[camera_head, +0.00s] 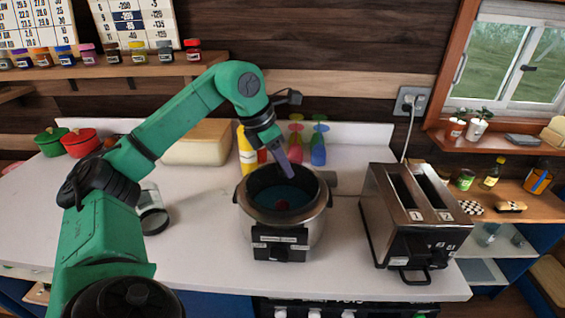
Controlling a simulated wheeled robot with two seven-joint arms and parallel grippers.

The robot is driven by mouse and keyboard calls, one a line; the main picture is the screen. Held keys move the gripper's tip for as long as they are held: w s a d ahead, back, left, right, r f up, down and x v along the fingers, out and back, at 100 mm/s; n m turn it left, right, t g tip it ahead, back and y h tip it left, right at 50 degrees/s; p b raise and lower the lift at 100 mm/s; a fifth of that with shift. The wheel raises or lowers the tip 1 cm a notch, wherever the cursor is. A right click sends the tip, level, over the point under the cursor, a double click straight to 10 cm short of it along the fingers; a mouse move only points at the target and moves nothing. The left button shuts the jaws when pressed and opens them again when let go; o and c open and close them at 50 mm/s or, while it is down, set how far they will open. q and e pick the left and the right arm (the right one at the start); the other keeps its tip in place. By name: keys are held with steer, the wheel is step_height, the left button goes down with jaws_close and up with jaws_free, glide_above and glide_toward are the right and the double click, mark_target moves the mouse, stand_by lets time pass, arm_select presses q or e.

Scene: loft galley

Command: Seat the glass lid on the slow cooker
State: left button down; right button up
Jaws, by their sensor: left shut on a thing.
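The slow cooker (293,240) stands on the white counter near the middle, a round pot with a light metal rim and a dark front panel. A teal, see-through round surface that looks like the glass lid (270,197) shows within the pot's mouth, with a small red spot near its front. I cannot tell whether it sits level on the rim. My left gripper (294,165) reaches down over the cooker's far side, shut on what appears to be the lid; its grip point is hard to make out. My right gripper is out of view.
A two-slot metal toaster (385,225) stands close right of the cooker. Coloured bottles (318,148) and a beige box (197,143) stand behind. A glass jar (152,210) stands left beside my arm. Counter between jar and cooker is clear.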

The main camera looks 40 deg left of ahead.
arm_select(q)
steer(key=shift+f, duration=0.2)
steer(key=shift+c, duration=2.2)
jaws_free()
steer(key=shift+r, duration=0.1)
step_height(320, 180, up, 7)
steer(key=p, duration=0.7)
steer(key=shift+f, duration=0.2)
